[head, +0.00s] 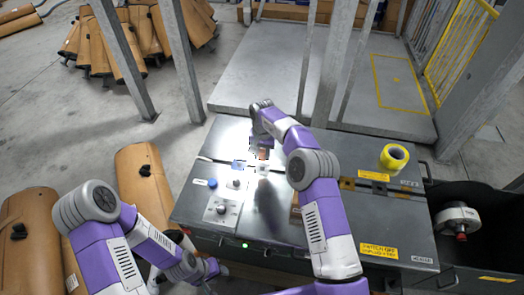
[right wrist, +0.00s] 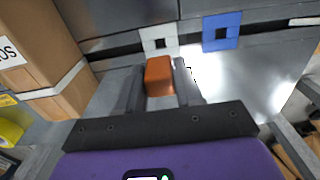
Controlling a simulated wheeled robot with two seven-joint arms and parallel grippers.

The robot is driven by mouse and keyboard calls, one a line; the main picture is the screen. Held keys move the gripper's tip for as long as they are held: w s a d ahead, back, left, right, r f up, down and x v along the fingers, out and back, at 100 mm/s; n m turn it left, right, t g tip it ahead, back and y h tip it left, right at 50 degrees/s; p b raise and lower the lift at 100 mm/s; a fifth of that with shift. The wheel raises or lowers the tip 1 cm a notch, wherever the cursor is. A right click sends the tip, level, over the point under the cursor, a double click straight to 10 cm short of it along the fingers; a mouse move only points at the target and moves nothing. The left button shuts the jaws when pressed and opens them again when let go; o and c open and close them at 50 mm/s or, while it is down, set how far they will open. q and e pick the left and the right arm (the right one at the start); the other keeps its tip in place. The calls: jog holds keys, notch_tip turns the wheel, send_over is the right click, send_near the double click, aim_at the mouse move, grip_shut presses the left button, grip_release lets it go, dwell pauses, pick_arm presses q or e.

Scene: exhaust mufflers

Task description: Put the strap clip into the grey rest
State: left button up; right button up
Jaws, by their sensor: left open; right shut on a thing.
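The strap clip (right wrist: 158,75), an orange-brown block, is held between the fingers of my right gripper (right wrist: 159,88). In the head view the clip (head: 263,154) shows below the right gripper (head: 264,146), over the bench top. The grey rest (right wrist: 147,45), a pale square with a dark opening, lies just beyond the clip in the right wrist view; it also shows in the head view (head: 262,169). The clip looks apart from the rest, but the height gap is hard to judge. My left gripper (head: 211,270) is open and empty, low beside the bench's front left.
A blue square rest (right wrist: 234,42) lies beside the grey one. A control box (head: 222,208) with knobs stands at the bench's front left. A yellow tape roll (head: 394,156) is at the right. A cardboard box (right wrist: 35,40) stands at left in the wrist view.

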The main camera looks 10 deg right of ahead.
jog(key=shift+f, duration=0.1)
jog(key=shift+f+b, duration=2)
jog(key=shift+f, duration=0.75)
jog(key=shift+p, duration=0.3)
jog(key=shift+f+b, duration=0.3)
jog(key=shift+f, duration=0.2)
jog(key=o, duration=1.1)
jog(key=shift+o, duration=0.2)
jog(key=shift+r, duration=0.15)
